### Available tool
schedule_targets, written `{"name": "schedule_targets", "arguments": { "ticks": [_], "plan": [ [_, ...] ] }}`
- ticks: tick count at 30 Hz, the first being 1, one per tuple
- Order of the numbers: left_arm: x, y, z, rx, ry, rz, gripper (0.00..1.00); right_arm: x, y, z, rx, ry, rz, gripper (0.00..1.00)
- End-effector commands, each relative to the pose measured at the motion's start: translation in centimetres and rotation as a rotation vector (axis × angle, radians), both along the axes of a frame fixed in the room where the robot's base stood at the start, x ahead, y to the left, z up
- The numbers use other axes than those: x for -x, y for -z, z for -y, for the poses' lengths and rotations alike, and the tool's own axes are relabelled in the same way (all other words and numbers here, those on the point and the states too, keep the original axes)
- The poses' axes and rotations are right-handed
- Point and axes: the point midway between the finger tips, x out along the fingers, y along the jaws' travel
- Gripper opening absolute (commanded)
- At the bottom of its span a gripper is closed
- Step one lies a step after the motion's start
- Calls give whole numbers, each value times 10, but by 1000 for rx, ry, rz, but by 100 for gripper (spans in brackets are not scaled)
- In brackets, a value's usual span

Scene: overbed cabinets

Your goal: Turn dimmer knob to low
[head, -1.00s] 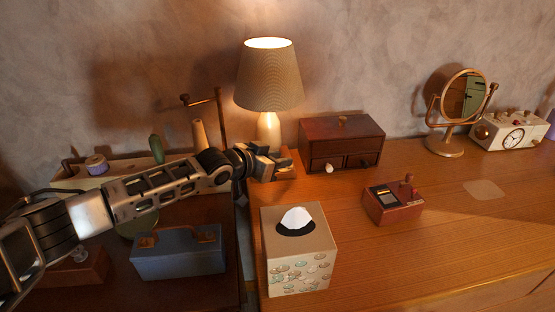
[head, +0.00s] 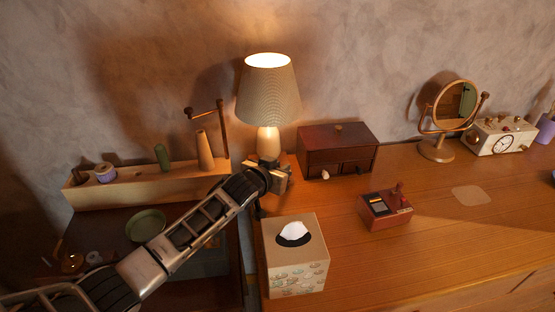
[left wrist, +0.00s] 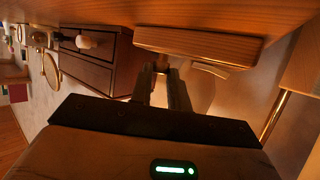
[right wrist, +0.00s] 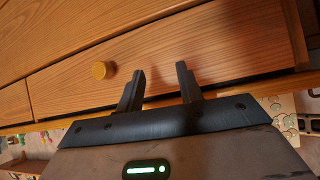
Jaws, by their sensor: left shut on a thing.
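The lit lamp (head: 268,95) stands at the back of the wooden top on a wooden base block (left wrist: 198,45). My left gripper (head: 276,178) is at the front of that block. In the left wrist view the left fingers (left wrist: 165,78) are close together and shut at the block's face on a small part, which I take as the dimmer knob. The fingers mostly hide it, so its turn position cannot be read. My right gripper (right wrist: 160,85) is open and empty in front of a drawer front with a round knob (right wrist: 103,70).
A dark red drawer box (head: 338,150) stands right beside the lamp base. A tissue box (head: 296,262) is in front, close to my left arm. A small red box (head: 385,210), a round mirror (head: 455,105) and a clock (head: 502,138) are farther right. The wooden top between them is mostly clear.

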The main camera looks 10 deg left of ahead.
Motion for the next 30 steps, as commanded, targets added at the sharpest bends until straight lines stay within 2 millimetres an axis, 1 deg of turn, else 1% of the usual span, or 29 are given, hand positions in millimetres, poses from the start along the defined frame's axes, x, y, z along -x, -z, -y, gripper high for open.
{"name": "schedule_targets", "arguments": {
  "ticks": [1,7,17,18,26,30],
  "plan": [
    [0,-5,8,16,-22,12,0,0,1,0,1,1,-1,36],
    [0,-4,5,10,-97,10,0,0,3,0,0,1,-1,36],
    [0,-4,4,6,-106,10,0,-2,0,-2,-9,8,3,36],
    [0,-4,4,6,-106,9,26,-3,0,-2,-10,9,3,36],
    [0,-2,3,3,-108,3,27,-3,-1,-2,-10,9,4,36],
    [6,-3,2,3,-108,3,27,-3,-2,-2,-10,9,4,36]
  ]
}}
